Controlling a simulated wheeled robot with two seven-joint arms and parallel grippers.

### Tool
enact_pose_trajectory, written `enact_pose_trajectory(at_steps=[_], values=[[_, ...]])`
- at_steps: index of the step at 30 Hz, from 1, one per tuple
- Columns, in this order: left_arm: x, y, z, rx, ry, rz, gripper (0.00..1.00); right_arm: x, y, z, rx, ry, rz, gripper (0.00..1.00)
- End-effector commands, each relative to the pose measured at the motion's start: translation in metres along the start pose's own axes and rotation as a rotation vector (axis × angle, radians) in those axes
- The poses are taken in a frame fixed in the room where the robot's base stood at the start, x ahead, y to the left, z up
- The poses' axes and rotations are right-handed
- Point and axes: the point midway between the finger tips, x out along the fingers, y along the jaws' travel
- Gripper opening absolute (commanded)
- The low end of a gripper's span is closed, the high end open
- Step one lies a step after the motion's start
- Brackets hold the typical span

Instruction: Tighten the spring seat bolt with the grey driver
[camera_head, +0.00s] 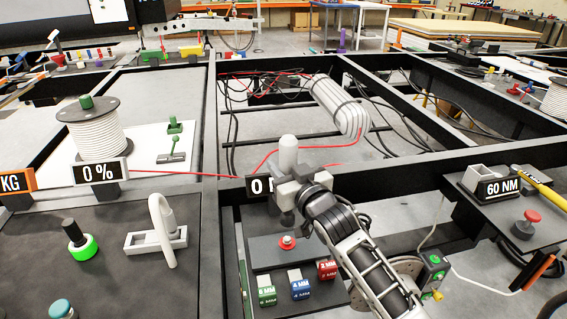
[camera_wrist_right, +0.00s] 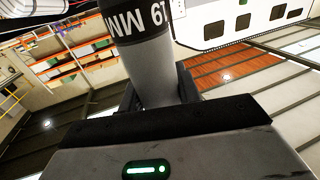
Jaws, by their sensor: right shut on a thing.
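My right gripper (camera_head: 287,190) is shut on the grey driver (camera_head: 288,152), which stands up out of the jaws as a pale grey cylinder in the head view. In the right wrist view the driver (camera_wrist_right: 155,70) fills the upper middle, with a black band reading 19 MM. The right jaws (camera_wrist_right: 158,110) close around its grey body. The gripper is over the chassis beam behind the front panel, and it partly covers a sign that starts with 0. My left gripper is not in view.
A 60 NM sign (camera_head: 498,188) stands at the right near another red button (camera_head: 527,222). A cable spool (camera_head: 94,130) with a 0 % sign (camera_head: 100,171) stands at the left.

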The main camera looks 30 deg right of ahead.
Motion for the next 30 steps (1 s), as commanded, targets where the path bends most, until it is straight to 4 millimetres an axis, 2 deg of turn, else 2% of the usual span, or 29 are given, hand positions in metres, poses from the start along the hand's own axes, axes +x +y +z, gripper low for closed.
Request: enact_pose_trajectory(at_steps=[7,15,21,30], values=[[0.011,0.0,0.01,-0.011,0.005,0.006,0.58,0.0,0.0,0.023,-0.001,0.007,0.0,0.0],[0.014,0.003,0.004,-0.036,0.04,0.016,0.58,0.0,0.0,0.045,-0.001,0.007,0.0,0.0],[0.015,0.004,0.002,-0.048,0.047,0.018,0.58,0.001,0.0,0.053,0.0,0.007,0.0,0.0],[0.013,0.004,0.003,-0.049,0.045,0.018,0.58,0.001,0.0,0.054,-0.001,0.008,-0.001,0.0]])
